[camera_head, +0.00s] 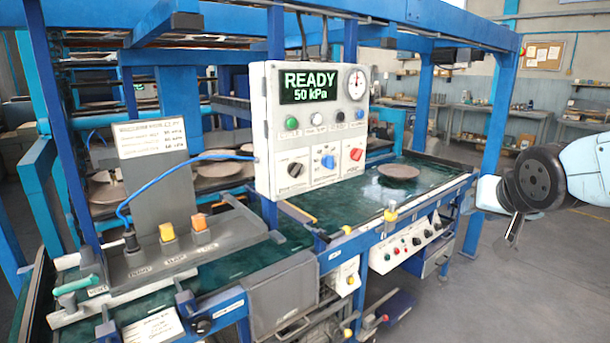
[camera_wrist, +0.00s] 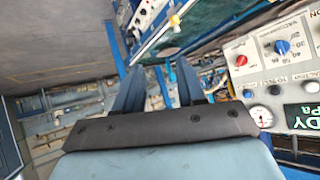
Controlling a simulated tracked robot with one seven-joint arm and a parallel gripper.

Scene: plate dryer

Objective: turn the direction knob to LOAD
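A white control panel (camera_head: 268,130) hangs from the blue frame, its display reading READY, 50 kPa. Along its lower part are a black knob (camera_head: 295,170), a blue knob (camera_head: 328,161) and a red knob (camera_head: 356,153). Their labels are too small to read in the head view, so I cannot tell which is the direction knob. In the wrist view the panel appears upside down at right, with the red knob (camera_wrist: 241,60) and the blue knob (camera_wrist: 282,46) among printed numbers. My gripper (camera_head: 513,240) is right of the panel, apart from it. Its fingers (camera_wrist: 157,80) are spread and empty.
Below the panel runs a green bed (camera_head: 445,176) with a brown round plate (camera_head: 398,172). A lever box with yellow and orange handles (camera_head: 198,221) and a blue hose (camera_head: 195,158) stand left. Blue posts (camera_head: 497,130) flank the bed. The floor at right is clear.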

